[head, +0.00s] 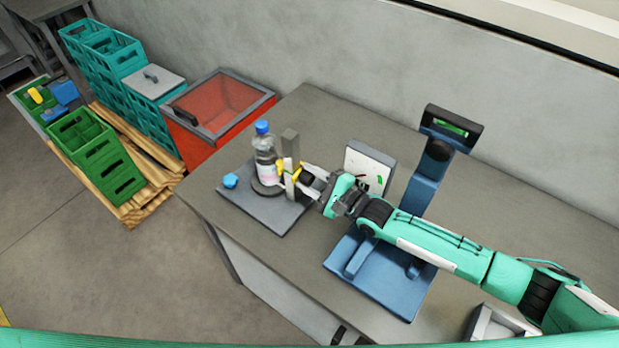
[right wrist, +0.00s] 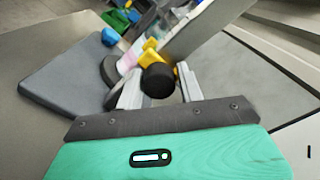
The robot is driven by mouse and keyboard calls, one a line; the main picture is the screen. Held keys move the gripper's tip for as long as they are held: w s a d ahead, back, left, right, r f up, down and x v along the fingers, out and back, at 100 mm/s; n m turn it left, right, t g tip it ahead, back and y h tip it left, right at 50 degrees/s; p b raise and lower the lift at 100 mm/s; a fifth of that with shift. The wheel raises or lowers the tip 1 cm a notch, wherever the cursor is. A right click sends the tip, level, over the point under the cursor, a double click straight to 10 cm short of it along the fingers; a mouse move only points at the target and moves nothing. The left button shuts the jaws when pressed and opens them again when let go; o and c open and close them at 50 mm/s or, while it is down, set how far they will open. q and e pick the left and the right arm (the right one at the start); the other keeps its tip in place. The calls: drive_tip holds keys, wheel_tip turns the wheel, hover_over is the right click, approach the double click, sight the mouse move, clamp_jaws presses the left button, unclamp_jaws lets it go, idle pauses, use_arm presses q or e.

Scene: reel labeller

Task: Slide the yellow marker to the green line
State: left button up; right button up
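The yellow marker (head: 281,168) is on the grey upright post (head: 290,146) beside a clear bottle with a blue cap (head: 263,150). In the right wrist view, yellow parts (right wrist: 150,54) show just beyond a round black knob (right wrist: 158,80). My right gripper (head: 300,178) is at the post, its pale fingers on either side of the knob. In the right wrist view my right gripper (right wrist: 160,82) has the knob between its fingers. I cannot tell whether both fingers press on it. I cannot make out a green line on the post. My left gripper is not in view.
The post and bottle stand on a dark grey base plate (head: 267,208) with a blue knob (head: 230,181). A white panel (head: 369,166) and a blue stand with a display (head: 451,127) are to the right. A red lidded box (head: 222,108) and crates (head: 97,160) stand left of the table.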

drive_tip(key=c, duration=0.7)
drive_tip(key=shift+r+b, duration=0.1)
drive_tip(key=shift+b, duration=0.35)
clamp_jaws()
drive_tip(key=shift+r, duration=0.15)
drive_tip(key=o, duration=1.1)
unclamp_jaws()
drive_tip(key=shift+d, duration=0.1)
drive_tip(key=shift+s+d, duration=0.15)
drive_tip(key=shift+d, duration=0.05)
drive_tip(key=shift+b+v, duration=2.2)
drive_tip(key=shift+v, duration=4.4)
